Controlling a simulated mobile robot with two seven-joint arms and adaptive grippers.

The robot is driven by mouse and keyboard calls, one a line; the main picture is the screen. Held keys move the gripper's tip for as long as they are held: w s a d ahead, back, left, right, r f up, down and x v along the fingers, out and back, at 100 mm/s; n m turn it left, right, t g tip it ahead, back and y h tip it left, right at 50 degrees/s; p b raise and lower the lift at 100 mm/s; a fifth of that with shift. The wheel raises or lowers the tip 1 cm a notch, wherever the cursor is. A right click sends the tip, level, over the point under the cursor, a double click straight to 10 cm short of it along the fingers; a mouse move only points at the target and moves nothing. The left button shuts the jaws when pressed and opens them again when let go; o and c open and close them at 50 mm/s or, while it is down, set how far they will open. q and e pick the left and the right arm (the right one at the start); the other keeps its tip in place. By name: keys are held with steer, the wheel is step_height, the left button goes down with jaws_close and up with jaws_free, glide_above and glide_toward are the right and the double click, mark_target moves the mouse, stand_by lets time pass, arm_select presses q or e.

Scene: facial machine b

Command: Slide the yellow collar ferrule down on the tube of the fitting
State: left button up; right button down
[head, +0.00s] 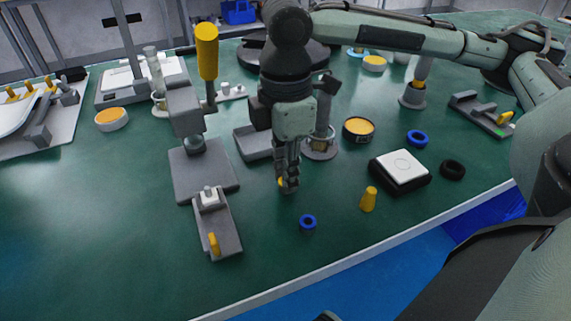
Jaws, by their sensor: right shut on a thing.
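My right gripper (288,184) points down over the green table, right of the grey press stand. It is shut on a small yellow piece (281,182), which looks like the yellow collar ferrule and is mostly hidden by the fingers. I cannot tell whether it touches the table or sits around a tube. A grey fixture block (227,236) with a white fitting-like part (210,196) and a small yellow peg lies to the left of the gripper. My left gripper is not in view.
A blue ring (308,221) and a yellow cone (369,199) stand right of the gripper. A white-topped black box (402,168), a black ring (452,169) and a yellow-filled tin (358,129) are further right. The press base (192,175) is left. The table's front left is clear.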

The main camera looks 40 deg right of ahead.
steer(key=shift+f, duration=0.15)
stand_by(0.6)
steer(key=c, duration=1.3)
jaws_free()
steer(key=shift+c, duration=0.2)
step_height(320, 180, up, 12)
